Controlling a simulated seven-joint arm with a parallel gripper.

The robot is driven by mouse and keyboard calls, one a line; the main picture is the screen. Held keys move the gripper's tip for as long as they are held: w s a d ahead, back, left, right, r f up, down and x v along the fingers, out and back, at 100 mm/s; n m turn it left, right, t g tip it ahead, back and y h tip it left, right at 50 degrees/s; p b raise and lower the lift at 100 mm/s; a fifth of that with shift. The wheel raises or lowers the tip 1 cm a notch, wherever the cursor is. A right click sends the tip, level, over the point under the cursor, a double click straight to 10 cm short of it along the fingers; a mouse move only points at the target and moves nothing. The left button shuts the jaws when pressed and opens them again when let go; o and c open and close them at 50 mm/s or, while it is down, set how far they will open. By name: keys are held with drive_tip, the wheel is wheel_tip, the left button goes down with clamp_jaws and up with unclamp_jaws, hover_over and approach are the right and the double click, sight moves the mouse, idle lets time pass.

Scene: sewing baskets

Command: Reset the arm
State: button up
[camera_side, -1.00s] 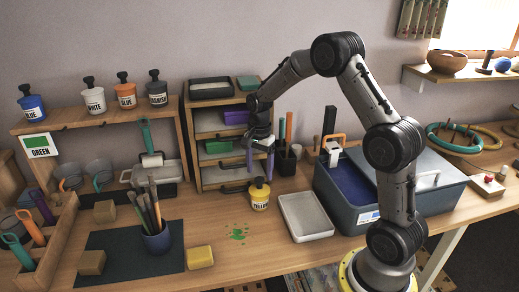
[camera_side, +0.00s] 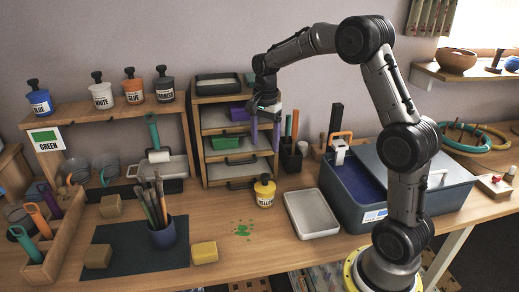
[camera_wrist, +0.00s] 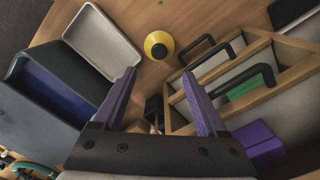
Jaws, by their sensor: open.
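My gripper (camera_side: 265,132) hangs in front of the right side of the small drawer unit (camera_side: 196,146), above the yellow-labelled jar (camera_side: 264,191). Its two purple fingers point down and stand apart with nothing between them. In the wrist view my gripper (camera_wrist: 158,74) is also open and empty. The yellow jar (camera_wrist: 159,45) shows there beyond the fingertips, apart from them. My arm arches up and over from its base at the lower right.
A grey tray (camera_side: 312,222), a blue bin (camera_side: 345,214) and a black pen holder (camera_side: 291,157) stand near the gripper. The drawer unit's handles stick out. Green paint spots (camera_side: 242,231) mark the table. A brush cup (camera_side: 161,238) is to the left.

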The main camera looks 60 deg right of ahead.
drive_tip(key=s+a+r+n+t, duration=0.45)
drive_tip(key=s+a+r, duration=0.55)
drive_tip(key=a+r, duration=0.3)
drive_tip(key=s+a+f+n, duration=0.1)
drive_tip(key=s+f+n, duration=0.1)
drive_tip(key=s+n, duration=0.4)
drive_tip(key=s+a+f+n+t, duration=0.1)
drive_tip(key=s+a+f+n, duration=0.1)
drive_tip(key=s+n, duration=0.5)
drive_tip(key=shift+s+f, duration=0.6)
drive_tip(key=shift+s, duration=0.15)
